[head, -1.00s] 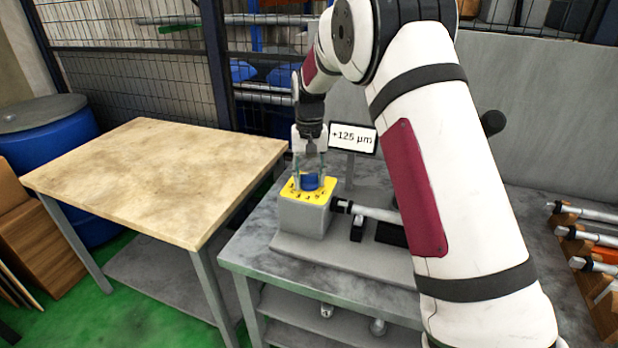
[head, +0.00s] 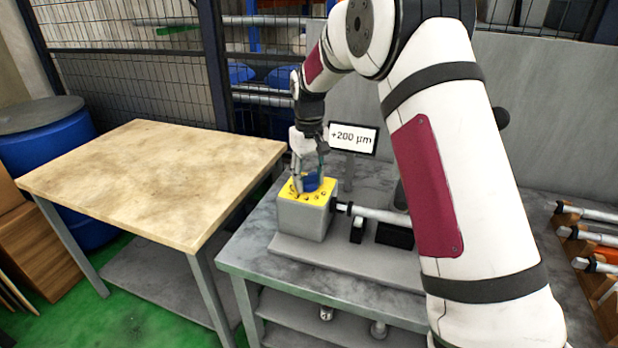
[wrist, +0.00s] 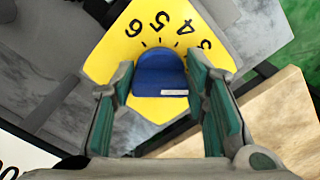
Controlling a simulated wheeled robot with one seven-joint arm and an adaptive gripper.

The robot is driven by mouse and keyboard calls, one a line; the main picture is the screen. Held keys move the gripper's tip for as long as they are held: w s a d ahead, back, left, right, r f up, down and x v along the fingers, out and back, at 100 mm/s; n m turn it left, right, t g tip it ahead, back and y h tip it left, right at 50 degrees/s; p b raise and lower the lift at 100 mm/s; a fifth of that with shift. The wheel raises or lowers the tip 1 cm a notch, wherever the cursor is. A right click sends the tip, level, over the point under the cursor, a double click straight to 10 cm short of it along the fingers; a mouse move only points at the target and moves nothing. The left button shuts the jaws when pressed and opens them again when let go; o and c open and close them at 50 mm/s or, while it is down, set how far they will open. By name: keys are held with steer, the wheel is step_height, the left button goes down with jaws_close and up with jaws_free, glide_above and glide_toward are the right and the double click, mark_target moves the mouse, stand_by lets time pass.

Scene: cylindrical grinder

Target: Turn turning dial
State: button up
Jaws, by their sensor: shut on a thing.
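The blue turning dial (head: 311,183) sits on the yellow numbered plate (head: 291,191) on top of a grey block (head: 301,220). My gripper (head: 307,182) reaches down from above and is shut on the dial. In the wrist view the dial (wrist: 160,75) lies between the two green-padded fingers, and the numbers 4, 5 and 6 show on the plate (wrist: 130,45) around it. A white mark shows on the dial's near edge. The display (head: 353,139) behind the block reads +200 µm.
A grey bench (head: 245,262) carries the grinder, with a shaft (head: 378,213) right of the block. A wooden-topped table (head: 150,180) on the left is bare. A rack of metal shafts (head: 590,235) stands at the far right.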

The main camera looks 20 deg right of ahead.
mark_target(309, 175)
steer(key=o, duration=1.1)
steer(key=shift+r, duration=0.1)
step_height(309, 175, up, 12)
steer(key=shift+f, duration=0.1)
